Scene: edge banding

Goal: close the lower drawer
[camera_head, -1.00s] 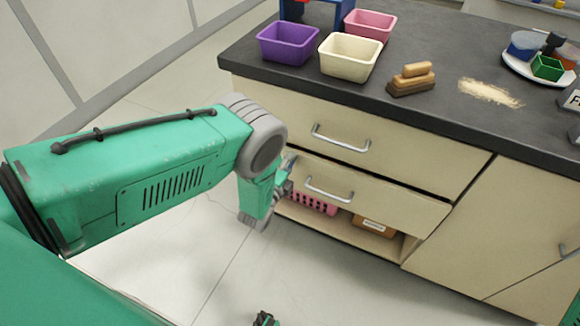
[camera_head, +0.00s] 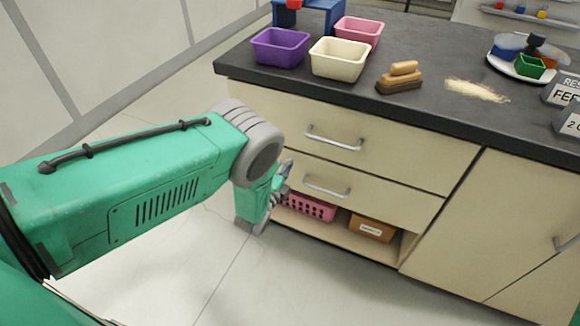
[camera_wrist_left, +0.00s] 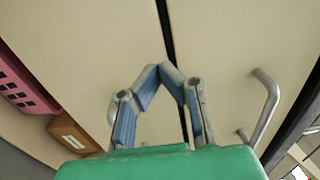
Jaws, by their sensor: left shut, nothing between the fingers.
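The lower drawer (camera_head: 395,200) is a cream front with a metal handle (camera_head: 326,188). It sits under the upper drawer and looks flush or almost flush with the cabinet. My left gripper (camera_head: 284,178) is at the drawer's left end, partly hidden behind my wrist. In the left wrist view the gripper (camera_wrist_left: 168,72) is shut and empty, its fingertips over the drawer fronts by the dark seam. The lower drawer (camera_wrist_left: 90,50) fills the left there, its handle mostly behind a finger. Contact cannot be told. My right gripper is out of view.
The upper drawer (camera_head: 410,150) looks shut. An open shelf below holds a pink basket (camera_head: 312,208) and a brown box (camera_head: 372,227). The dark countertop (camera_head: 430,75) carries bins, a wooden brush (camera_head: 400,78) and a plate (camera_head: 515,67). The floor in front is clear.

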